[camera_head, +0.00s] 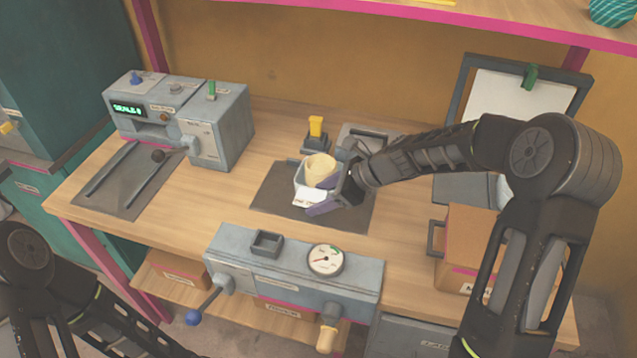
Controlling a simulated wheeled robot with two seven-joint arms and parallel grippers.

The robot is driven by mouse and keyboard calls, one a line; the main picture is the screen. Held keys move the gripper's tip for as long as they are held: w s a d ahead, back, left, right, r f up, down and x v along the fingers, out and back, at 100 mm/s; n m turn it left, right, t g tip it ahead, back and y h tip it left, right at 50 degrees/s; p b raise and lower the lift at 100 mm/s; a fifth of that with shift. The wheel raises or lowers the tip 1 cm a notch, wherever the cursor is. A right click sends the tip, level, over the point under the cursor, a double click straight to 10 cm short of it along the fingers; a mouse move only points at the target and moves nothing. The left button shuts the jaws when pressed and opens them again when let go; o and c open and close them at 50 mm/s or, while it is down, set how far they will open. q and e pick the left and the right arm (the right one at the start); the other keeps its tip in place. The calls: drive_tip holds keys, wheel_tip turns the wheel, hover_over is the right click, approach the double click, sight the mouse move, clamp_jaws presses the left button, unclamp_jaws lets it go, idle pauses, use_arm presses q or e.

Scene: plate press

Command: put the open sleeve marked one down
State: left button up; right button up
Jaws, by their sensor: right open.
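A small pale, open-topped holder (301,183) with a cream rounded piece (320,168) in it stands on the dark grey mat (272,203) at the middle of the bench. It may be the sleeve, but I cannot read a number on it. My right gripper (332,196) comes in from the right. Its purple-tipped fingers are open at the holder's right and front side, close to or touching it; I cannot tell which. My wrist hides part of the holder's right side. My left arm shows at the bottom left, with its gripper out of the picture.
A yellow-handled stamp-like tool (316,130) stands just behind the mat. A grey machine (185,118) with a green display is at the back left. A grey unit with a gauge (325,260) runs along the front. A cardboard box (468,240) stands at the right.

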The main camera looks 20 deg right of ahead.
idle(0.4)
drive_tip(key=c, duration=1.1)
wheel_tip(320, 180, up, 10)
drive_tip(key=shift+r, duration=0.1)
drive_tip(key=shift+c, duration=0.2)
drive_tip(key=shift+a, duration=0.1)
idle(0.5)
